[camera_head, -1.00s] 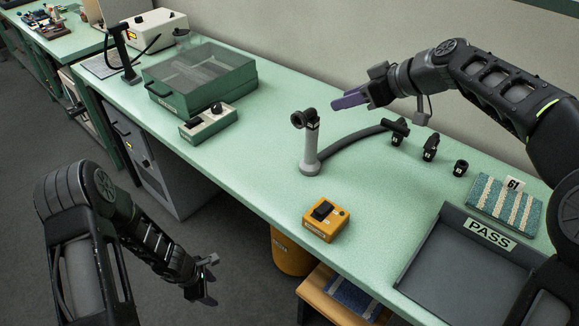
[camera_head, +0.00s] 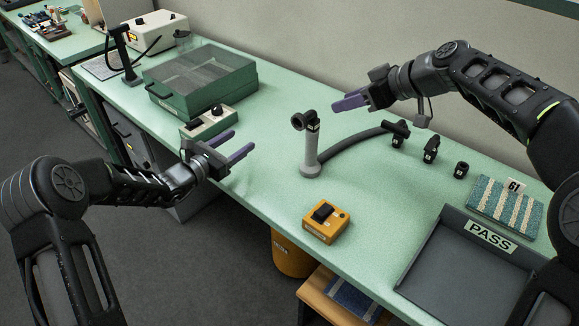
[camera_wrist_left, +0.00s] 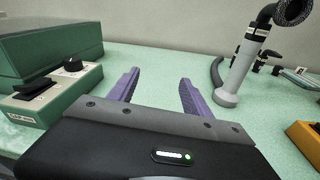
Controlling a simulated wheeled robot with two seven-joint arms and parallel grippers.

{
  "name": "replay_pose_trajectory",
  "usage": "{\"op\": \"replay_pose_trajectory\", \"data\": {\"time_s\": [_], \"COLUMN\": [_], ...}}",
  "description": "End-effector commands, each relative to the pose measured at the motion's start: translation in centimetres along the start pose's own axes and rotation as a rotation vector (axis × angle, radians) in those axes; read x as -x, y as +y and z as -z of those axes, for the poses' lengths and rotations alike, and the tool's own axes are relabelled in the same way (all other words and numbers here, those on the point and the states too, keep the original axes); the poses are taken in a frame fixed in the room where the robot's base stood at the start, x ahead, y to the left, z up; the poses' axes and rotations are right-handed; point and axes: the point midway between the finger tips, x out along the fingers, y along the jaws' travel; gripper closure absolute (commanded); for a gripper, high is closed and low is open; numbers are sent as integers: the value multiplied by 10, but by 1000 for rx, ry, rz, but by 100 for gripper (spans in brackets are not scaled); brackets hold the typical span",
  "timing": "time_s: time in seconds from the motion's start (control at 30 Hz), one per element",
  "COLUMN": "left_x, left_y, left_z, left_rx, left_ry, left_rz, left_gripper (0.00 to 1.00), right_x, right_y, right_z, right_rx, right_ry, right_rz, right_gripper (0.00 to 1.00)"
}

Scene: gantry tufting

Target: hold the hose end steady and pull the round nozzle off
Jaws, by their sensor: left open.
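The hose end is a grey upright tube (camera_head: 310,155) with a flared foot on the bench; it also shows in the left wrist view (camera_wrist_left: 237,75). The round black nozzle (camera_head: 298,121) sits on its top, facing left, and shows at the upper right of the left wrist view (camera_wrist_left: 292,12). My left gripper (camera_head: 244,141) is open and empty, left of the hose end and apart from it; its purple fingers show in its wrist view (camera_wrist_left: 158,79). My right gripper (camera_head: 336,105) is just right of and behind the nozzle, not touching. Its fingers overlap, so their opening is unclear.
A dark hose (camera_head: 355,142) curves right along the bench. Several black fittings (camera_head: 431,150) stand behind right. An orange switch box (camera_head: 325,221) is in front. A green switch box (camera_head: 207,122) lies near my left gripper. A PASS tray (camera_head: 425,262) is at right.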

Motion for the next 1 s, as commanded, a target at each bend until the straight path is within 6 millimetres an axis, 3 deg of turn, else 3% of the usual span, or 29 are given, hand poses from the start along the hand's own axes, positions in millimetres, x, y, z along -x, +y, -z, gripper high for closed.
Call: {"op": "replay_pose_trajectory", "data": {"time_s": [0.03,0.13,0.2,0.33,0.5,0.83,1.0], "left_x": [-10,-22,-28,-33,-34,-35,-46], "left_y": [-31,-82,-111,-146,-160,-160,-163], "left_z": [5,9,8,6,4,4,3], "left_rx": [22,51,69,89,98,97,97], "left_ry": [-15,-48,-69,-99,-112,-111,-111], "left_rz": [50,132,176,229,252,251,251], "left_gripper": [43,43,43,43,43,43,43], "right_x": [0,0,0,0,0,0,0], "right_y": [0,0,0,0,0,0,0], "right_z": [0,0,0,0,0,0,0], "right_rx": [0,0,0,0,0,0,0], "right_ry": [0,0,0,0,0,0,0], "right_rz": [0,0,0,0,0,0,0], "right_gripper": [64,64,64,64,64,64,64]}}
